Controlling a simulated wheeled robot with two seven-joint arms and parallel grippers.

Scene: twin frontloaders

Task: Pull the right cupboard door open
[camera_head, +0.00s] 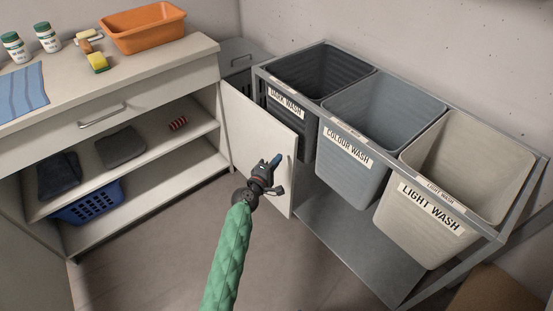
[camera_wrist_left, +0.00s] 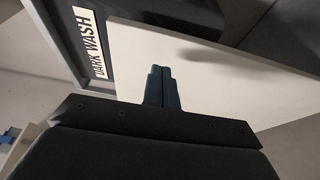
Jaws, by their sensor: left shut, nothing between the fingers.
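The right cupboard door (camera_head: 248,128) is a plain pale panel. It stands swung wide open from the right end of the cupboard (camera_head: 150,85), next to the laundry bin frame. My left gripper (camera_head: 277,160) is shut and empty, its blue fingertips in front of the door near its free edge. In the left wrist view the closed fingers (camera_wrist_left: 162,87) point at the pale door face (camera_wrist_left: 215,75). I cannot tell whether they touch it. A thin upright handle (camera_head: 285,174) shows beside the gripper, partly hidden. My right gripper is not in view.
The dark (camera_head: 320,70), colour (camera_head: 375,110) and light wash bins (camera_head: 425,215) hang in a metal frame just right of the door. Open shelves hold dark folded cloths (camera_head: 120,147) and a blue basket (camera_head: 90,205). The floor (camera_head: 150,255) before the cupboard is clear.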

